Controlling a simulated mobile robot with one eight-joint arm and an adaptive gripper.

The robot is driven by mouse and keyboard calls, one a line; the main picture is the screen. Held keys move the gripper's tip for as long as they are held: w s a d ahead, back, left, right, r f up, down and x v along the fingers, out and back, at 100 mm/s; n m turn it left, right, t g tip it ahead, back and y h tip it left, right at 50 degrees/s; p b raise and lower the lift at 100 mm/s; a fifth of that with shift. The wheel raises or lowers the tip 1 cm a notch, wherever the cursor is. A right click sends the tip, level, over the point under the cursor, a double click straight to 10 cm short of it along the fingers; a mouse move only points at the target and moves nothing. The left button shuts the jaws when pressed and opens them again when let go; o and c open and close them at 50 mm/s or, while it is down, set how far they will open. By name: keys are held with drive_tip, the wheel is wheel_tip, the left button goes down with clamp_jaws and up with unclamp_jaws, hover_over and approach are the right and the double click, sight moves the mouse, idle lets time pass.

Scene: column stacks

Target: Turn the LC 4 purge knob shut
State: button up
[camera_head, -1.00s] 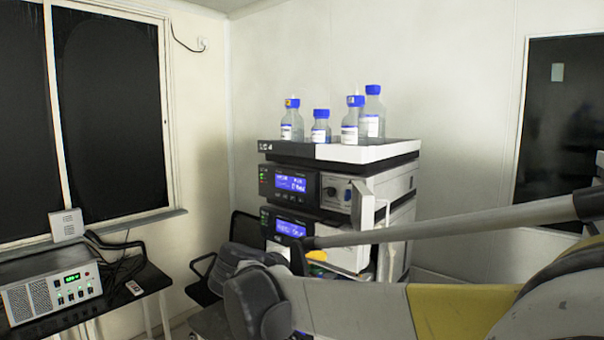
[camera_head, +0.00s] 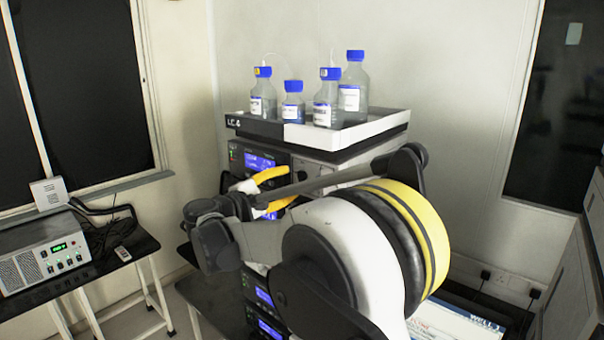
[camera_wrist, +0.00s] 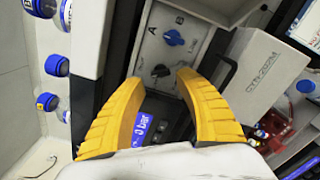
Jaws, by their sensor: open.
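The LC 4 stack (camera_head: 262,127) stands behind my arm in the head view, its name on the top tray's front edge. In the wrist view a light grey panel (camera_wrist: 150,50) carries a blue knob (camera_wrist: 173,37) and a dark knob (camera_wrist: 161,71) near the letters A and B. Which of them is the purge knob I cannot tell for certain. My gripper (camera_wrist: 160,79) is open, its yellow fingers spread and empty, with the dark knob just beyond the gap between the tips. In the head view my gripper (camera_head: 270,190) is beside the stack's front, and my arm hides the panel.
Several blue-capped bottles (camera_head: 325,100) stand on the top tray (camera_head: 375,128). A black module with a lit blue display (camera_wrist: 142,130) lies under my fingers in the wrist view. A white box (camera_wrist: 265,80) juts out beside the panel. A bench (camera_head: 120,262) with a power unit (camera_head: 45,262) is at left.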

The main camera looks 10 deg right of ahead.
sight(300, 176)
drive_tip(key=p+x, duration=0.1)
drive_tip(key=x, duration=0.4)
drive_tip(key=shift+w+d, duration=0.25)
drive_tip(key=shift+d, duration=0.1)
drive_tip(key=shift+a, duration=0.1)
clamp_jaws()
